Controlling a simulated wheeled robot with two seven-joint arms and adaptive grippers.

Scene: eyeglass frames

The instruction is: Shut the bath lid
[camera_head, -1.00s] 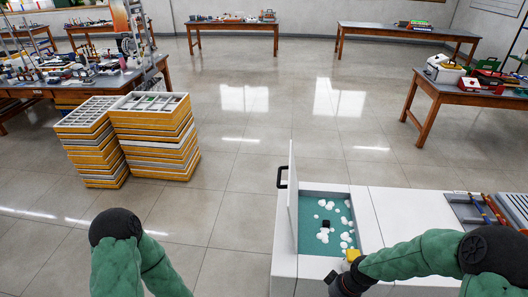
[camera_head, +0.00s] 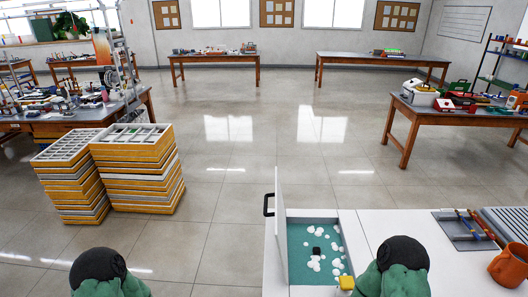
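The bath (camera_head: 298,257) is a teal-filled basin set in a white bench, with white foam blobs and a small black object (camera_head: 317,251) in it. Its white lid (camera_head: 282,228) stands roughly upright along the left side of the basin, so the bath is open. My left arm shows only as a green sleeve and dark joint at bottom left. My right arm shows only as a green sleeve and dark joint right of the bath. Both grippers are outside the picture.
A tool tray (camera_head: 463,226) and an orange mug (camera_head: 508,266) sit farther right on the bench. Stacked yellow trays (camera_head: 140,175) stand at left. The floor between the stacks and bench is clear.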

